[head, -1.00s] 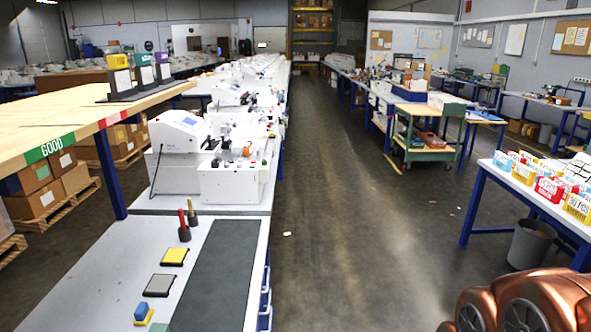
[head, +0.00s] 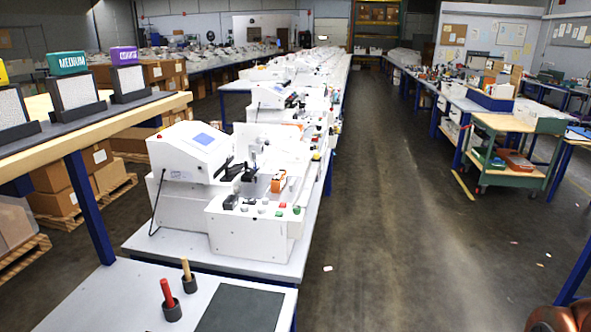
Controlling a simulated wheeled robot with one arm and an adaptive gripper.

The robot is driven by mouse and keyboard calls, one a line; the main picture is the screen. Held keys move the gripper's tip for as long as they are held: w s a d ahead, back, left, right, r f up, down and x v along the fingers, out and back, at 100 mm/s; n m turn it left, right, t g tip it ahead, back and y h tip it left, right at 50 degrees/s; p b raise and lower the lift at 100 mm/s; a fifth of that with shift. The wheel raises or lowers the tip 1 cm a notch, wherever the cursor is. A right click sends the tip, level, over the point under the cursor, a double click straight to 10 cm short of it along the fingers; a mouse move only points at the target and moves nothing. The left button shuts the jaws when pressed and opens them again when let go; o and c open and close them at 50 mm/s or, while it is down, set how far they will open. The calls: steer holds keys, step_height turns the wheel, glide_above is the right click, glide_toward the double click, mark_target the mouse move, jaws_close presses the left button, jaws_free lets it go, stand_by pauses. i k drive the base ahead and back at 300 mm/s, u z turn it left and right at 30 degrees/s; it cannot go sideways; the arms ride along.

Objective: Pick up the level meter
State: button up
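I cannot pick out a level meter for certain in the head view; many small items on the benches are too small to tell apart. My gripper is not in view. The nearest machine is a white bench unit (head: 200,165) with a small blue screen. A lower white box (head: 255,222) with knobs and buttons stands at its front right. An orange part (head: 278,182) sits on top, near black fittings.
The near bench (head: 130,300) holds a red-handled tool (head: 168,295), a wooden-handled tool (head: 187,272) and a dark mat (head: 240,309). A wooden shelf (head: 100,125) overhangs at left. A green cart (head: 515,150) stands right of the clear aisle (head: 400,220).

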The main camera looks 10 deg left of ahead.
mark_target(278, 182)
steer(key=i, duration=2.95)
steer(key=u, duration=4.7)
